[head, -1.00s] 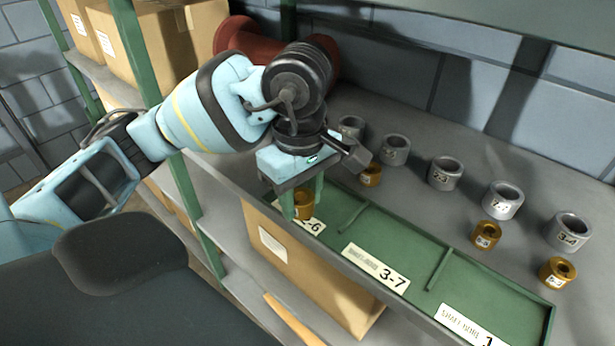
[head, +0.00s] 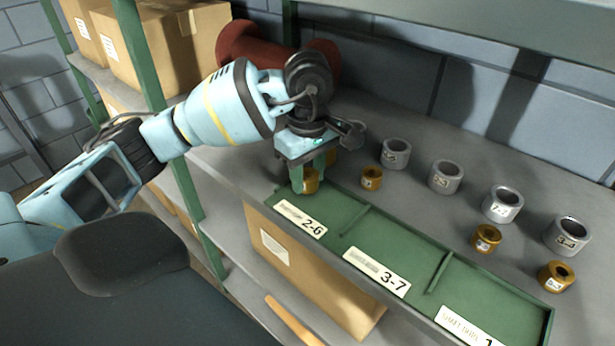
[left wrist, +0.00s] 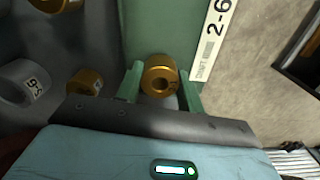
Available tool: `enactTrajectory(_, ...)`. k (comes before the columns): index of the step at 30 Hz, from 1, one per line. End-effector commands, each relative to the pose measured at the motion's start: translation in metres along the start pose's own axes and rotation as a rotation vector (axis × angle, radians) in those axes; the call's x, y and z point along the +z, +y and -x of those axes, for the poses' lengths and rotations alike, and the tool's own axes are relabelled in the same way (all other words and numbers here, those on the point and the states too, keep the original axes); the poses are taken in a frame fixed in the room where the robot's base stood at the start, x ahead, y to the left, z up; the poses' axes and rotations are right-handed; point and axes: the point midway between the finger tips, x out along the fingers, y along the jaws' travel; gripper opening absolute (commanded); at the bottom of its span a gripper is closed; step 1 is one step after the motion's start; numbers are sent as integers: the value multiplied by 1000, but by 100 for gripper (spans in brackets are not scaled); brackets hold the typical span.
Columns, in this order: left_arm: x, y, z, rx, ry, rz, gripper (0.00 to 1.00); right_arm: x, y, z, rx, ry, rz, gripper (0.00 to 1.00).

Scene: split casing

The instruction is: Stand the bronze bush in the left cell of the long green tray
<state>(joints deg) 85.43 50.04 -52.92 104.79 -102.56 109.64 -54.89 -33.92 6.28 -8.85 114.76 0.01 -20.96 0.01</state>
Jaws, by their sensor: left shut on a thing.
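The bronze bush (head: 311,182) is between the fingers of my left gripper (head: 309,178), at the left end of the long green tray (head: 401,240). The left wrist view shows the bush (left wrist: 160,76) end-on with its bore facing the camera, a green finger on each side. The left cell (head: 331,206), behind label 2-6, shows an empty green floor in front of the bush. I cannot tell whether the bush touches the tray floor. My right gripper is not in view.
Behind the tray stand several grey rings (head: 445,177) and other bronze bushes (head: 371,178), with one bronze piece partly hidden behind my left gripper. Low dividers (head: 439,272) split the tray. A green post (head: 150,75) stands left; a red-brown pipe piece (head: 247,44) lies behind.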

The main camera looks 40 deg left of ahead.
Motion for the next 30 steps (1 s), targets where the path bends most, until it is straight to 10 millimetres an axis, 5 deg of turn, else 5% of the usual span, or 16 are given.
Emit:
enactTrajectory(15, 0, 0, -16, 3, 0, 1, 5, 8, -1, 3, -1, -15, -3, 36)
enactTrajectory(16, 0, 0, -17, 1, 0, 1, 39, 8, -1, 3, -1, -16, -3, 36)
enactTrajectory(20, 0, 0, -16, 2, 0, 1, 56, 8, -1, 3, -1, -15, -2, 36)
enactTrajectory(30, 0, 0, -13, 3, 0, 0, 60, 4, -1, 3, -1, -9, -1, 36)
